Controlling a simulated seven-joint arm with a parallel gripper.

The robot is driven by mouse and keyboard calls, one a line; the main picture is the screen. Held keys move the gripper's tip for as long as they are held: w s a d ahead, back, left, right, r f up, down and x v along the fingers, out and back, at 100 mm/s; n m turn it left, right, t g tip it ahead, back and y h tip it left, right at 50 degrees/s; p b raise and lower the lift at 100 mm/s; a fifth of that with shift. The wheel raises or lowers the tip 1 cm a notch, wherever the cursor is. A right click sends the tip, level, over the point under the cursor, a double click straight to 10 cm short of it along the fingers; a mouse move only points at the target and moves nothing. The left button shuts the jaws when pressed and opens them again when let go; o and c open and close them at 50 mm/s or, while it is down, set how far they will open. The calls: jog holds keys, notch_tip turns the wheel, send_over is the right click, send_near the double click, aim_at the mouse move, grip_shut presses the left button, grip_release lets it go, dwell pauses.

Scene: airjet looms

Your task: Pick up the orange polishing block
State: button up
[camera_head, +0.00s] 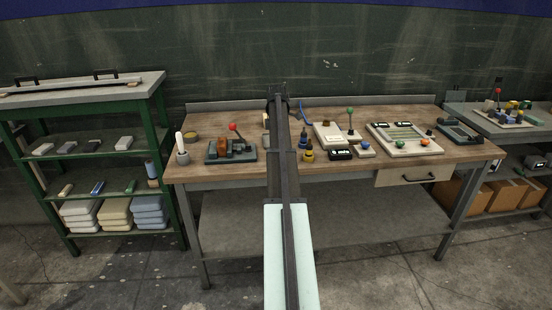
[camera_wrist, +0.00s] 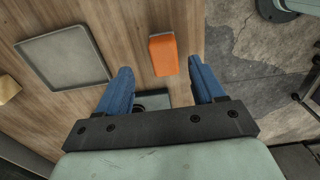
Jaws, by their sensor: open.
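The orange polishing block (camera_wrist: 163,56) lies on the wooden bench top in the wrist view, close to the bench edge. My gripper (camera_wrist: 160,66) is open, with its two blue fingers apart and the block showing between and just beyond their tips. Nothing is held. The height of the fingers above the block is hard to tell. In the head view my arm reaches out over the bench, with my gripper (camera_head: 278,98) at its far end. I cannot make out the block there; the arm covers that part of the bench.
A grey square tray (camera_wrist: 65,62) lies left of the block, with a tan piece (camera_wrist: 8,88) beyond it. The concrete floor (camera_wrist: 265,65) drops away right of the bench edge. In the head view, a lever fixture (camera_head: 232,150) and a white panel (camera_head: 403,137) flank my arm.

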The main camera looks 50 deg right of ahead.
jog(key=shift+s+a+f, duration=0.1)
jog(key=shift+a+f, duration=0.1)
jog(key=shift+f, duration=1.4)
jog(key=shift+a+f, duration=0.15)
jog(key=shift+f, duration=1.4)
jog(key=c, duration=1.1)
